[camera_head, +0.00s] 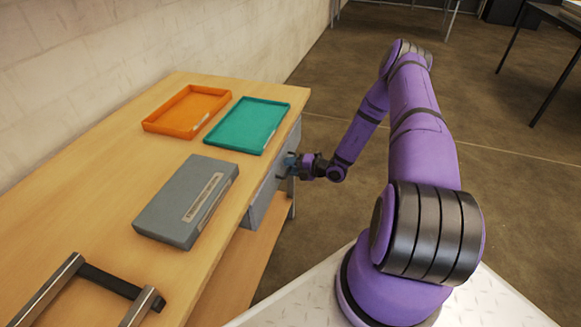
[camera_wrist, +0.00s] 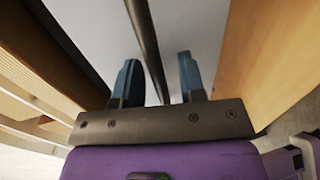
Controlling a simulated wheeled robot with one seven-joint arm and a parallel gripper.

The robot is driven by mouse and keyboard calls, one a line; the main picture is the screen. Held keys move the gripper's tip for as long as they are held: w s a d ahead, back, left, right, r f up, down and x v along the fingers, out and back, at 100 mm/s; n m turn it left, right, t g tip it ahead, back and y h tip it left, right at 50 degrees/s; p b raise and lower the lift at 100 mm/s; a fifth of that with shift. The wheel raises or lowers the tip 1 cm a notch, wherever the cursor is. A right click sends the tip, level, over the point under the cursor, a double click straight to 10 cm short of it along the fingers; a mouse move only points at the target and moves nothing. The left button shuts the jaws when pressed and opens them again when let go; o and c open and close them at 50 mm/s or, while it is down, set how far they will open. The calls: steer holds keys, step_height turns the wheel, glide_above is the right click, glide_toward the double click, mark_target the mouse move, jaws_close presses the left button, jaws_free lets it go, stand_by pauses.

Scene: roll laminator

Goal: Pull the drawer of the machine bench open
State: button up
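The wooden machine bench (camera_head: 118,132) runs along the wall at the left of the head view. Its grey drawer (camera_head: 266,192) sits under the top on the side facing my arm, its front looking about flush with the bench edge. My gripper (camera_head: 288,164) is at the drawer front. In the wrist view my gripper (camera_wrist: 158,80) has its two blue fingers apart, with the dark bar handle (camera_wrist: 146,40) passing between them. Gaps show on both sides of the bar, so the fingers are not closed on it. The pale drawer front (camera_wrist: 190,25) lies beyond.
An orange tray (camera_head: 163,122), a green tray (camera_head: 243,129) and a grey box (camera_head: 172,205) stand on the bench top. A dark-barred metal frame (camera_head: 108,281) is at the near left. The floor (camera_head: 330,235) beside the drawer is clear apart from my arm.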

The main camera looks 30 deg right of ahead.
jaws_close()
steer(key=f+v, duration=0.3)
steer(key=v, duration=1.1)
steer(key=s+f+v, duration=0.1)
steer(key=f+v, duration=0.2)
steer(key=v, duration=1.1)
steer(key=shift+s+d, duration=0.15)
steer(key=shift+d, duration=0.25)
jaws_free()
steer(key=v, duration=1)
steer(key=shift+s+d, duration=0.25)
steer(key=shift+s, duration=0.05)
